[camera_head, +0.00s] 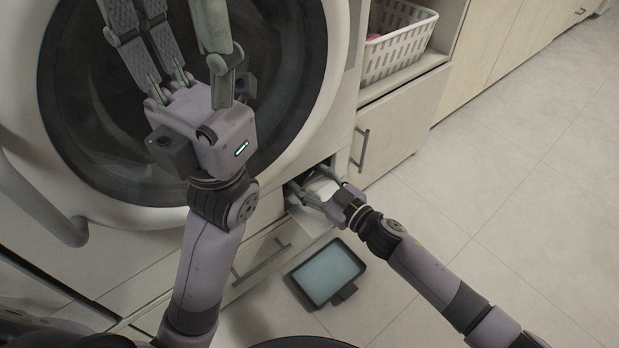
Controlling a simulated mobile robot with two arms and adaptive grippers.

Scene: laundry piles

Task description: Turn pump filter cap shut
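The pump filter opening (308,174) is a small recess low at the right front of the washing machine. My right gripper (314,178) reaches into it from the right, its fingers spread on either side of a whitish part (323,187). This part may be the filter cap, but fingers and shadow hide much of it. I cannot tell whether the fingers touch it. My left gripper (176,25) is raised in front of the round door, fingers apart, nothing seen between them. Its fingertips reach the top edge of the picture.
A dark-rimmed tray with a pale blue inside (328,274) lies on the floor below the opening. A white laundry basket (400,48) sits in a shelf at upper right, above a handled cabinet door (395,125). Tiled floor (500,190) at right is clear.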

